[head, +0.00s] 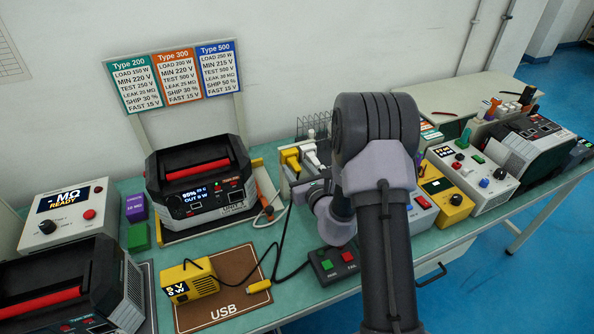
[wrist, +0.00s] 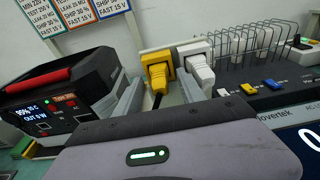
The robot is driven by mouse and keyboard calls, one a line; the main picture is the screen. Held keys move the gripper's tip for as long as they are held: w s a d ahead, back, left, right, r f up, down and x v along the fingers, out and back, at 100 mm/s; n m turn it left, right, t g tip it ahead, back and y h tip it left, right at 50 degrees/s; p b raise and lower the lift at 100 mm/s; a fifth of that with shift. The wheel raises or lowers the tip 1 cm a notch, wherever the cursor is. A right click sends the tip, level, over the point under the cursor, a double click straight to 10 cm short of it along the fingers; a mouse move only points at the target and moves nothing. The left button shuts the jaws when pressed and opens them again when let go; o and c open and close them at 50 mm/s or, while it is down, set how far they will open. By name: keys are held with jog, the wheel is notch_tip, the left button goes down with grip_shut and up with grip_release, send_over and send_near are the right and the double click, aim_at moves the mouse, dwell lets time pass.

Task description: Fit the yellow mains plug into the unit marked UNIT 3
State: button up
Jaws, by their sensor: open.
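The yellow mains plug (head: 290,158) sits upright in a holder beside white plugs (head: 309,142), behind my arm. In the wrist view the yellow plug (wrist: 157,72) stands ahead of my gripper (wrist: 160,150), left of a white plug (wrist: 197,65), its cord running down.
A yellow meter (head: 189,282) with a cable lies on the brown USB mat (head: 222,312). Another black unit (head: 70,290) is at front left. A box with green and red buttons (head: 333,264) is near the front edge. Wire rack and instruments crowd the right.

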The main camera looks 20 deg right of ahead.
jog(key=shift+w, duration=0.15)
grip_shut()
dwell(0.4)
dwell(1.3)
